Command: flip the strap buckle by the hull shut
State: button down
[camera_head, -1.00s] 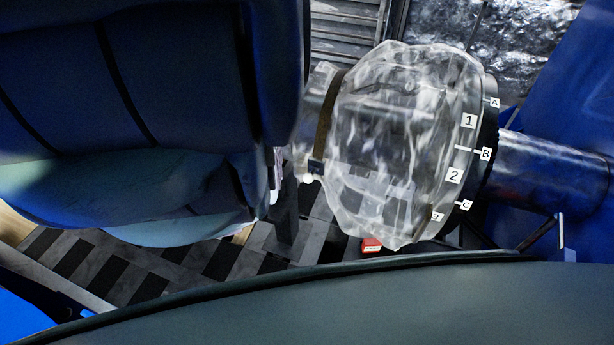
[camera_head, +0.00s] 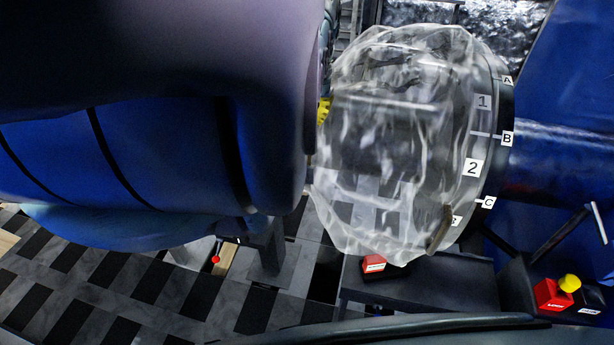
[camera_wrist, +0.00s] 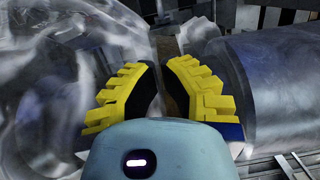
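My gripper (camera_wrist: 160,85) fills the middle of the wrist view, its yellow ribbed fingers apart with a narrow gap between the dark pads. A brown strap (camera_wrist: 174,92) runs through the view behind that gap; I cannot tell whether the fingers touch it. The clear crinkled sleeve (camera_wrist: 60,70) lies left of the strap and a metallic cylinder (camera_wrist: 285,85) right. A dark blue piece (camera_wrist: 231,131) shows beside the right finger; I cannot tell whether it is the buckle. In the head view, only a yellow bit of my gripper (camera_head: 323,111) shows beside the sleeve (camera_head: 390,140).
A dark ring (camera_head: 497,150) marked with letters stands at the sleeve's right end, with a blue pipe beyond. Below are a red box (camera_head: 374,263) and a red block with a yellow knob (camera_head: 556,292). Checkered floor (camera_head: 110,280) lies at lower left.

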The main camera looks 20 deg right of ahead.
aim_at(299, 183)
jog(key=shift+s+r, duration=0.15)
jog(key=shift+s, duration=0.25)
jog(key=f, duration=0.6)
jog(key=s+a+f, duration=0.1)
jog(key=f, duration=0.2)
jog(key=shift+a+f, duration=0.1)
jog(key=shift+f, duration=0.1)
jog(key=s+p, duration=0.1)
jog(key=p, duration=0.1)
jog(key=shift+s+a+f+g+p, duration=0.1)
jog(key=shift+a+f+g+p, duration=0.2)
jog(key=shift+a+f, duration=0.1)
jog(key=shift+s+a+f+p, duration=0.3)
jog(key=shift+a+f+p, duration=0.1)
jog(key=shift+p, duration=0.4)
jog(key=shift+s+a+f+p, duration=0.35)
jog(key=shift+s+f+p, duration=0.1)
jog(key=shift+f, duration=0.15)
